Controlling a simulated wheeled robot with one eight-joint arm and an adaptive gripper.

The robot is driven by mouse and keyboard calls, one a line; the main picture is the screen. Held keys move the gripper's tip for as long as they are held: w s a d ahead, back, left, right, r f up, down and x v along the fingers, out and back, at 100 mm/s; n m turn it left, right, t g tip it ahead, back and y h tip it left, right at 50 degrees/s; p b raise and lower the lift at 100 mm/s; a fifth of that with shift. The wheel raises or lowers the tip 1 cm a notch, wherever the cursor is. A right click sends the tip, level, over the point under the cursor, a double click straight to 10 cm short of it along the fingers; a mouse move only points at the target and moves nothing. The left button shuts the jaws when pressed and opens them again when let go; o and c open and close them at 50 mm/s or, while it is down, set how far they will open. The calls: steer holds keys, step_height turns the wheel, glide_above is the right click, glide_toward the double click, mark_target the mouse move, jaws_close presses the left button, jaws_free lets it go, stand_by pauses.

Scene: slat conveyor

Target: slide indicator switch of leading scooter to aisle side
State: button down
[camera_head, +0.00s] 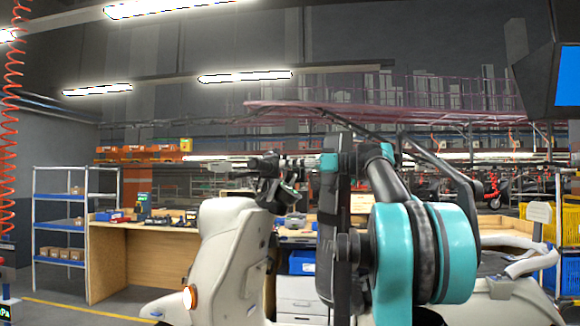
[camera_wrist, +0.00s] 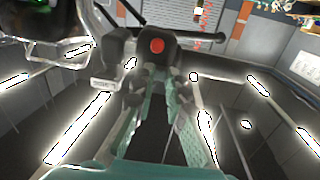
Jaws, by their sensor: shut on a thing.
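The leading scooter (camera_head: 225,262) is cream-coloured and stands in front of me, its front shield facing left. My gripper (camera_head: 277,190) is at its handlebar, below the dark bar end. In the wrist view, the teal-linked fingers of my gripper (camera_wrist: 158,84) close in on a dark switch housing (camera_wrist: 157,60) with a round red button (camera_wrist: 157,45). The fingertips are shut at the lower part of this housing, where the indicator switch sits. The switch slider itself is hidden between the dark finger pads, so its position cannot be told.
A wooden workbench (camera_head: 110,232) with small boxes stands behind the scooter. A blue-shelved rack (camera_head: 60,226) is at the left. A monitor (camera_head: 567,75) hangs at upper right. A dark brake lever (camera_wrist: 205,37) extends right of the housing. Floor at lower left is free.

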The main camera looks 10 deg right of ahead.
steer(key=shift+s, duration=0.1)
steer(key=c, duration=1.5)
jaws_free()
steer(key=shift+s, duration=0.1)
steer(key=shift+c, duration=0.2)
steer(key=v, duration=1.2)
